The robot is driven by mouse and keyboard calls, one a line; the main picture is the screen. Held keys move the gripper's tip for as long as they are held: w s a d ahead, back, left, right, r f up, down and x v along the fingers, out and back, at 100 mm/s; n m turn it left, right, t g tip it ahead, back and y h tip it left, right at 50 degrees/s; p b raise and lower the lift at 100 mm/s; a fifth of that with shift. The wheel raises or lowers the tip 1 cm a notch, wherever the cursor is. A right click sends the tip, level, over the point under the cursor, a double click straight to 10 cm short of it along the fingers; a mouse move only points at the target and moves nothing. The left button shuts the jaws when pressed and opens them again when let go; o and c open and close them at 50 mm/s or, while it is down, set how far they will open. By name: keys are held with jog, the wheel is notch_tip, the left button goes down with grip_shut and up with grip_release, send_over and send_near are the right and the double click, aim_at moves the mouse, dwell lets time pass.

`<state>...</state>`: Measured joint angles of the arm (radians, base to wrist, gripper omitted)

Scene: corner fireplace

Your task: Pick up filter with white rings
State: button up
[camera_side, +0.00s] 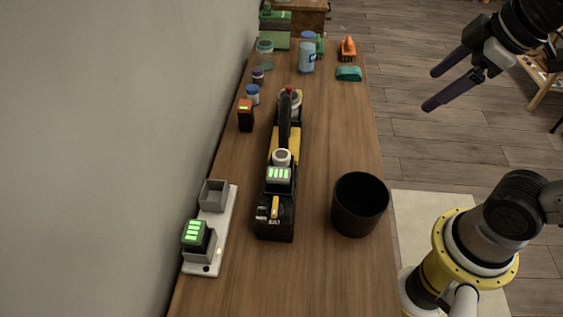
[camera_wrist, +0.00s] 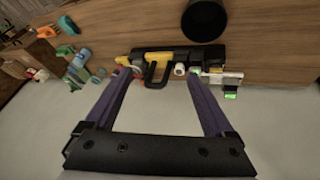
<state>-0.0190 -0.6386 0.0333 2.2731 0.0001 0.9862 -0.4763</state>
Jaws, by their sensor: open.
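A black and yellow device (camera_side: 274,215) lies along the middle of the wooden table, with a dark handle on top. A small white-ringed round part (camera_side: 282,157) sits on it behind the green-lit battery; it also shows as a white cylinder in the wrist view (camera_wrist: 179,69). Another pale-ringed round part (camera_side: 290,98) with red on it is at the device's far end. I cannot tell for sure which is the filter. My gripper (camera_side: 430,90) is open and empty, high to the right of the table, apart from everything. It also shows in the wrist view (camera_wrist: 159,74).
A black bin (camera_side: 359,205) stands right of the device. A charger (camera_side: 219,228) with a green-lit battery (camera_side: 197,234) is at the left edge by the wall. Bottles, including a blue one (camera_side: 307,55), a teal cloth-like item (camera_side: 348,74) and an orange tool (camera_side: 348,49) are at the far end.

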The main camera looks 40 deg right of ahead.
jog(key=w+a+r+n, duration=0.1)
jog(key=w+r+n, duration=0.15)
jog(key=w, duration=0.25)
jog(key=n+g, duration=0.6)
jog(key=n, duration=0.2)
send_over(281, 154)
jog(key=f, duration=2.2)
jog(key=shift+d+f, duration=0.25)
jog(key=shift+a+f, duration=0.15)
jog(key=shift+f, duration=1.3)
jog(key=shift+a+f, duration=0.1)
jog(key=shift+f, duration=1.35)
grip_shut()
